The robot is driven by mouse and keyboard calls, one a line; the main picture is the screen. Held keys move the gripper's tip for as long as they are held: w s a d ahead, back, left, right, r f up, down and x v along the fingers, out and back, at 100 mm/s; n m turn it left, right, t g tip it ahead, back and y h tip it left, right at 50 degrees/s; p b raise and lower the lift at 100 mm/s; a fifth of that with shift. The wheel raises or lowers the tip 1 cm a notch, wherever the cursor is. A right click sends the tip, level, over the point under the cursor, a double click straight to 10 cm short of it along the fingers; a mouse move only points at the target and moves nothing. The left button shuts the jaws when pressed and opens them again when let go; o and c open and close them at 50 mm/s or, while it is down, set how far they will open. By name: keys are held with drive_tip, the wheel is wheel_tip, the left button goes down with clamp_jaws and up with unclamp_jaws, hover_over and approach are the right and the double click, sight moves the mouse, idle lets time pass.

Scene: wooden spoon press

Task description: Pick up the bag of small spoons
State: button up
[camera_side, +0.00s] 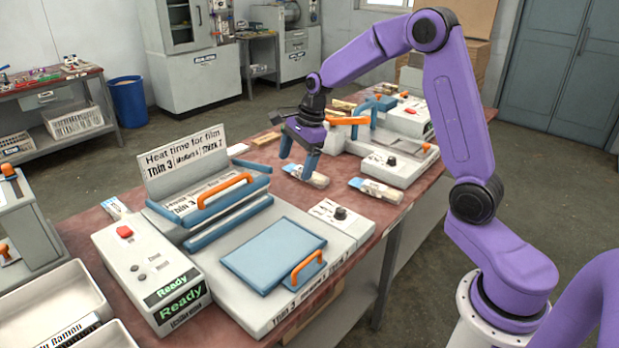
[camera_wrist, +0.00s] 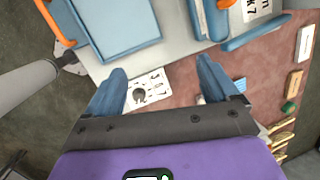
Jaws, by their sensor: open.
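Two small clear bags with pale, wooden-looking contents lie on the red-brown bench in the side view. One bag (camera_side: 317,181) is just below and beside my gripper's fingertips. The other bag (camera_side: 376,191) lies further right, near the bench edge. Their labels are too small to read, so I cannot tell which holds small spoons. My gripper (camera_side: 297,166) points down with its blue fingers apart, one partly covering the nearer bag. In the wrist view my gripper (camera_wrist: 160,82) has nothing visible between its fingers except bench and a knob panel beyond.
The film sealing press (camera_side: 274,251) with blue plates and orange handles stands front left, with a control box (camera_side: 146,265) reading "Ready". A white knob panel (camera_side: 342,217) sits right of it. Another machine (camera_side: 394,160) stands behind the bags. Bench space around the bags is narrow.

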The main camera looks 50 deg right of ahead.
drive_tip(key=w+d+f+m+t, duration=0.1)
drive_tip(key=w+d+m, duration=0.1)
drive_tip(key=d+m, duration=0.3)
drive_tip(key=w+d+f+m, duration=0.1)
drive_tip(key=w+d+m, duration=0.2)
drive_tip(key=d, duration=0.3)
drive_tip(key=m+t+h, duration=0.1)
drive_tip(key=m+h, duration=0.1)
drive_tip(key=m, duration=0.6)
approach(322, 178)
drive_tip(key=x, duration=0.4)
drive_tip(key=shift+w, duration=0.3)
drive_tip(key=x, duration=0.4)
drive_tip(key=shift+s+f, duration=0.2)
drive_tip(key=shift+s, duration=0.1)
drive_tip(key=shift+w+f, duration=0.25)
drive_tip(key=shift+f, duration=0.3)
drive_tip(key=c, duration=1.1)
drive_tip(key=shift+r, duration=0.1)
drive_tip(key=shift+c, duration=0.2)
